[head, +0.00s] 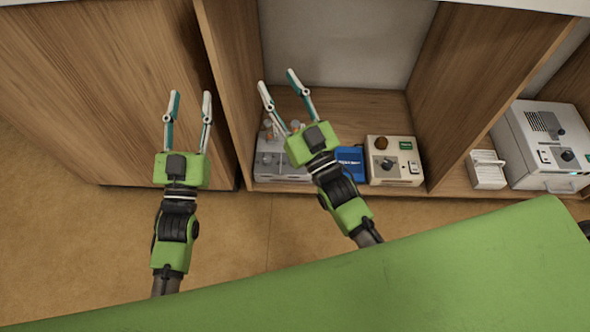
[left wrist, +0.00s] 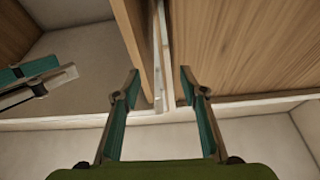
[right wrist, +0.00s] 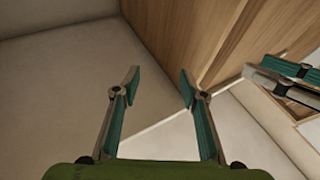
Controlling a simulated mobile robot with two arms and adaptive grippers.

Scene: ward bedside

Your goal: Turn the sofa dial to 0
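A beige control box (head: 405,174) stands on the cubby shelf in the head view. It has a black dial (head: 388,164), a brown knob, a green label and a light switch plate. A larger pale unit (head: 540,150) at the right also carries a black dial (head: 567,155). No label reading "sofa" is legible, and dial settings are too small to read. My left gripper (head: 190,94) is open and empty in front of the wooden panel at left. My right gripper (head: 277,78) is open and empty over the cubby, left of the beige box.
A grey device (head: 270,160) is partly hidden under my right gripper. A blue box (head: 349,158) stands beside the beige box. A small white slatted box (head: 487,170) is next to the pale unit. Upright wooden dividers (head: 232,90) bound the cubby. A green surface (head: 420,270) fills the foreground.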

